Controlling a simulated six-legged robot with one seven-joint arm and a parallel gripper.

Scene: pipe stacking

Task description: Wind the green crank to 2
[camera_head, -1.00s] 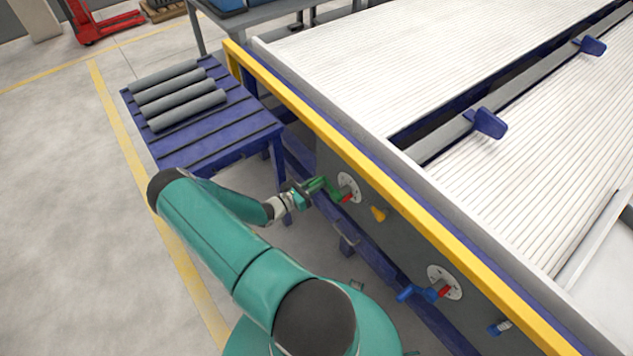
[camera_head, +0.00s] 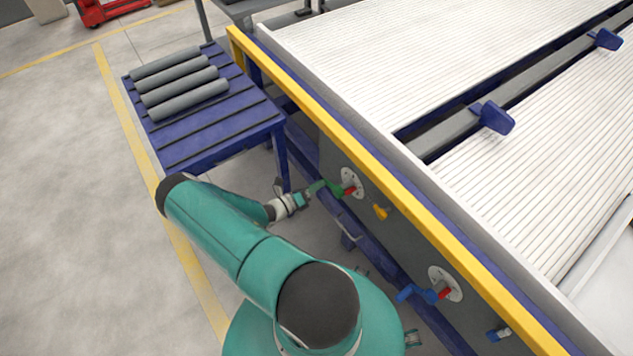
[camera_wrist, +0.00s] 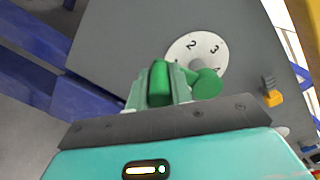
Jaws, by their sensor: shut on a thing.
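The green crank (camera_head: 334,188) sits on the grey side panel of the machine, in front of a white numbered dial (camera_head: 349,182). In the wrist view the dial (camera_wrist: 196,52) shows a 2 at upper left and a 3 at upper right; its lower part is hidden by the crank and my gripper. My gripper (camera_head: 303,197) is shut on the crank's green handle (camera_wrist: 160,83), which stands between the two fingers in the wrist view. The crank's hub (camera_wrist: 207,84) is to the right of the handle. A red pointer (camera_head: 349,190) shows beside the crank in the head view.
A yellow knob (camera_head: 380,212) is right of the dial. A blue crank (camera_head: 417,293) with its own dial (camera_head: 447,283) is farther right. A blue table (camera_head: 205,135) with several grey pipes (camera_head: 180,85) stands at left. Clear floor lies further left.

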